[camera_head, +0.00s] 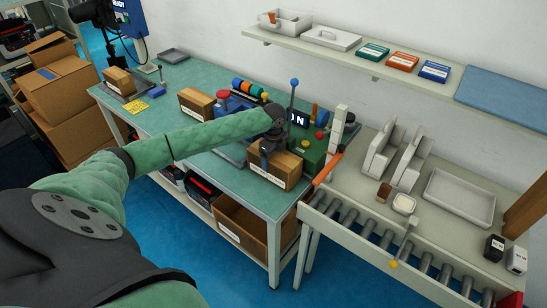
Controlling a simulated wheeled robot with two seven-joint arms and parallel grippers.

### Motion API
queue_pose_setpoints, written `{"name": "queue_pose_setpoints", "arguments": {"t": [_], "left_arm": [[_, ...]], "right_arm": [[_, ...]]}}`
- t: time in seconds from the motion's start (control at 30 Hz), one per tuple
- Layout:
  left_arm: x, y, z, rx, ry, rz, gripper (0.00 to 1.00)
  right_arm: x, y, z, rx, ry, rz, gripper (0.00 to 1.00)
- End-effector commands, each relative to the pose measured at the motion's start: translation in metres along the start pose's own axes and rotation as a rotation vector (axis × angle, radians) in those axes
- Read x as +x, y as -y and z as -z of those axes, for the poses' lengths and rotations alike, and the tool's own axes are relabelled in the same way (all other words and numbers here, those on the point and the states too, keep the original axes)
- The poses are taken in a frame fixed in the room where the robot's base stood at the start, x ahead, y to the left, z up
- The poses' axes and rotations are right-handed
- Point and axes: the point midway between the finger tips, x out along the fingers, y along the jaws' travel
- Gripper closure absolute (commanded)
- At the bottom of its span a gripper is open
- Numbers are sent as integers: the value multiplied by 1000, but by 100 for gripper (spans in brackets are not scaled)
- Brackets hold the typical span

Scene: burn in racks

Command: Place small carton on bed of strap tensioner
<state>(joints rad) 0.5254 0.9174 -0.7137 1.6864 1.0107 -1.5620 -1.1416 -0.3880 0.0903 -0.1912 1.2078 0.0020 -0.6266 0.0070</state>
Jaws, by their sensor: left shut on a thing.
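My left arm reaches across the green-topped bench from the left. Its dark gripper (268,148) is shut on a small brown carton (281,172) with a white label on its front. The carton is at the bench's right end, just in front of a green machine with a blue-knobbed lever (312,147), which looks like the strap tensioner. A grey flat plate (233,154) shows left of the carton, partly behind my arm. The gripper and carton hide much of the machine's bed, so I cannot tell whether the carton touches it. My right gripper is not in view.
Two similar cartons stand on the bench, one mid-bench (195,104) and one at the far left (118,81). A roller conveyor (380,240) and a side table with a grey tray (460,195) adjoin on the right. A wall shelf (350,53) runs above.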

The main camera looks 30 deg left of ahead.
Motion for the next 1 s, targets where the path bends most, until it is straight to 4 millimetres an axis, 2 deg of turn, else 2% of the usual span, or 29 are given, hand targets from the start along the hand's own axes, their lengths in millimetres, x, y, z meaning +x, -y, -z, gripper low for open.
{"name": "queue_pose_setpoints", "arguments": {"t": [0.1, 0.13, 0.17, 0.57, 0.7, 1.0], "left_arm": [[0, 1, 0, 0, 0, 2, 69], [2, 0, 0, 0, 0, 0, 12], [2, 0, 0, 0, 0, 0, 9], [-4, 0, 0, 0, 0, 1, 9], [-18, 1, 0, 0, -1, 3, 9], [-68, 1, 0, 1, 0, 3, 9]], "right_arm": [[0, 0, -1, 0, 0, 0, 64], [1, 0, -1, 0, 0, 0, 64], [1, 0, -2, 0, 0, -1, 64], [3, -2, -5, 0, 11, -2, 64], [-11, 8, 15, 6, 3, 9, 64], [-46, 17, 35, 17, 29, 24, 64]]}}
